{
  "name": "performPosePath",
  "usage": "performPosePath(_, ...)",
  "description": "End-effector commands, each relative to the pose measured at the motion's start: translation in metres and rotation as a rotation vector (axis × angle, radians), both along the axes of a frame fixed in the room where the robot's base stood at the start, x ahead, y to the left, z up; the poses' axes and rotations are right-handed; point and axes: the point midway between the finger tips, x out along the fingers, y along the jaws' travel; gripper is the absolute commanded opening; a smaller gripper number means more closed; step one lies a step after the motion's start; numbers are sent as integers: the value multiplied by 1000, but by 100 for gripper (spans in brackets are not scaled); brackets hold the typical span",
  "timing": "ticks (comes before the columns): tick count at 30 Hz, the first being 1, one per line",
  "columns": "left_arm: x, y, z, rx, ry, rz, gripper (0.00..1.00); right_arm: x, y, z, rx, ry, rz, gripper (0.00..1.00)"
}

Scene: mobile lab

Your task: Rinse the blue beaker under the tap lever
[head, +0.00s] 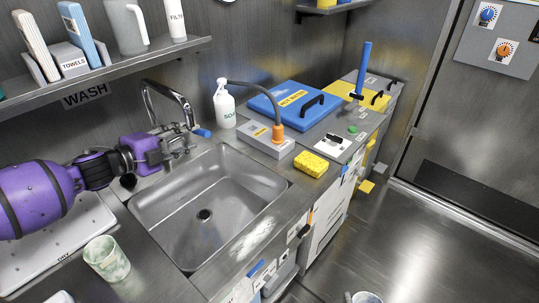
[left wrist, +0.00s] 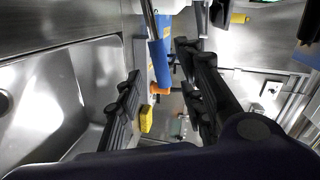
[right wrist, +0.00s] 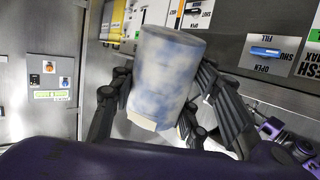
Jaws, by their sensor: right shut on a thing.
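The tap (head: 170,98) stands behind the sink (head: 205,190), and its lever has a blue end (head: 201,133). My left gripper (head: 183,146) is beside the tap base. In the left wrist view its two fingers (left wrist: 160,95) are apart, and the blue lever end (left wrist: 159,62) shows in the gap between them; I cannot tell whether they touch it. The blue beaker (right wrist: 165,75), mottled blue and white, is between the fingers of my right gripper (right wrist: 160,105), which is shut on it. A small part of a pale beaker rim (head: 366,298) shows at the head view's bottom edge.
A green mottled cup (head: 107,258) stands on the counter left of the sink, by a white drying tray (head: 60,248). A soap bottle (head: 224,104), a grey box with a hose (head: 265,140) and a yellow sponge (head: 311,164) stand behind and right. The basin looks empty.

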Motion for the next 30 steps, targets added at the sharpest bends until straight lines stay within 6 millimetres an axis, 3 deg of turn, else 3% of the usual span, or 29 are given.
performPosePath(3,20,-13,-3,-2,-3,0,36,0,0,0,0,0,0,18)
performPosePath(9,40,-27,-10,-1,-2,0,36,0,0,-1,0,0,0,18)
performPosePath(22,47,-32,-12,1,-1,0,36,0,0,-1,0,0,0,18)
performPosePath(30,47,-32,-12,0,-1,1,0,0,0,-1,0,0,0,18)
